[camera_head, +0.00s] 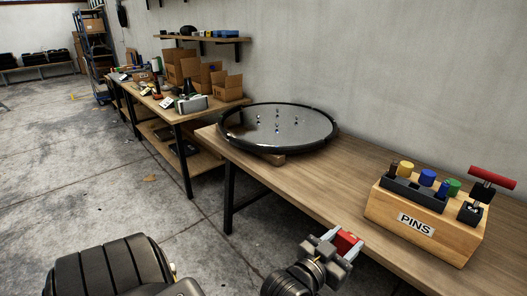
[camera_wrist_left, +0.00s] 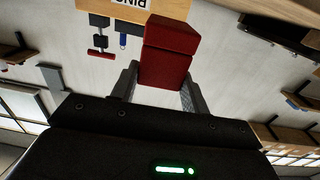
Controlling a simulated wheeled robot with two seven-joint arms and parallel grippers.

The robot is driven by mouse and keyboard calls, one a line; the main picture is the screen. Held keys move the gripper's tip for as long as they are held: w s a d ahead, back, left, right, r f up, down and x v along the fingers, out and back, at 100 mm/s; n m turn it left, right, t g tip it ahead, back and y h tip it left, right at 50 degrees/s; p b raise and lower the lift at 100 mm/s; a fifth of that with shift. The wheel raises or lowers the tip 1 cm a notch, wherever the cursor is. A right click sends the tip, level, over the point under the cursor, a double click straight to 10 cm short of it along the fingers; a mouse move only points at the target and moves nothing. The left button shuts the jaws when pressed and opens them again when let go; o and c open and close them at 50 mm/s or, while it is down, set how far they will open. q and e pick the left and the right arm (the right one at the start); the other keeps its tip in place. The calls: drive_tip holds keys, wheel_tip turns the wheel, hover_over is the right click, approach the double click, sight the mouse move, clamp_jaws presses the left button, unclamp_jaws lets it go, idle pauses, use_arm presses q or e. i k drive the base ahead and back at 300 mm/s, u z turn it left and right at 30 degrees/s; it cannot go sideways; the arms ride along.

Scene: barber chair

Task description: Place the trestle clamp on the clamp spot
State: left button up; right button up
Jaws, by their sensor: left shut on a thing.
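My left gripper (camera_head: 335,242) is shut on a red block-shaped piece (camera_head: 347,241), likely the trestle clamp, and holds it near the front edge of the wooden bench. In the left wrist view the same red piece (camera_wrist_left: 168,50) sits between the two fingers of the gripper (camera_wrist_left: 160,88), its far part reaching past the fingertips. I cannot make out a marked clamp spot. My right gripper is not in view.
A wooden box marked PINS (camera_head: 425,228) stands at the right of the bench (camera_head: 330,185), with coloured pins and a red-handled toggle clamp (camera_head: 488,190). The bench top between box and plate is clear. A second bench with cardboard boxes (camera_head: 190,72) stands beyond.

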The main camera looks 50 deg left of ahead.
sight(275, 143)
drive_tip(key=u, duration=0.7)
drive_tip(key=i, duration=1.1)
drive_tip(key=z, duration=0.1)
